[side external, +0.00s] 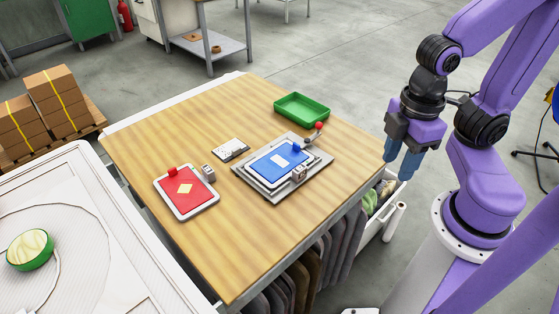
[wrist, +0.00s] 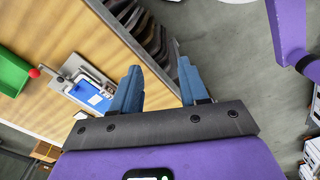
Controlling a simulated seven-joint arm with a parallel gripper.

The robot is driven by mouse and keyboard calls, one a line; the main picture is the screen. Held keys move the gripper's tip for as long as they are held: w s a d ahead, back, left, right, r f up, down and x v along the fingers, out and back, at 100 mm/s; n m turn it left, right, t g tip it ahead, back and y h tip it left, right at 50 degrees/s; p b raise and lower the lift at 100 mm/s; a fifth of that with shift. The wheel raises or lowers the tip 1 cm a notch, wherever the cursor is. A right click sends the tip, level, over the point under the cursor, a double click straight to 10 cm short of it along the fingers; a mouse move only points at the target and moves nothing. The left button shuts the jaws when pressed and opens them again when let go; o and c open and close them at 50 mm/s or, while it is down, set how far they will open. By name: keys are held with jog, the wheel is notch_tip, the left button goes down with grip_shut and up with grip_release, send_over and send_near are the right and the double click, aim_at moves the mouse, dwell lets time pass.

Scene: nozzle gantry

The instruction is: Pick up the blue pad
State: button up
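The blue pad (side external: 275,164) lies on a grey metal fixture plate (side external: 252,190) on the wooden table, with a white label on its face and a small blue tab at its back edge. In the wrist view the blue pad (wrist: 93,97) shows at the left, partly hidden by a finger. My gripper (side external: 402,165) hangs beyond the table's right edge, to the right of the pad and apart from it. In the wrist view my gripper (wrist: 158,75) has its two blue fingers spread, with nothing between them.
A red pad (side external: 186,191) on a white tray lies left of the fixture. A green tray (side external: 301,108) stands behind it, near a red-knobbed lever (side external: 318,127). A small white card (side external: 230,149) lies between. The wooden table's (side external: 240,250) front is clear.

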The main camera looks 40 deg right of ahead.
jog(key=shift+o, duration=0.3)
jog(key=shift+w, duration=0.1)
jog(key=w+a+r+n, duration=0.1)
jog(key=w+a+r, duration=0.15)
jog(key=w, duration=0.45)
jog(key=n, duration=0.4)
send_over(295, 151)
jog(key=f, duration=1)
jog(key=shift+w+f, duration=0.3)
jog(key=shift+s+f, duration=0.15)
jog(key=shift+f, duration=1.2)
jog(key=shift+s+f, duration=0.15)
jog(key=shift+f, duration=1.15)
grip_shut()
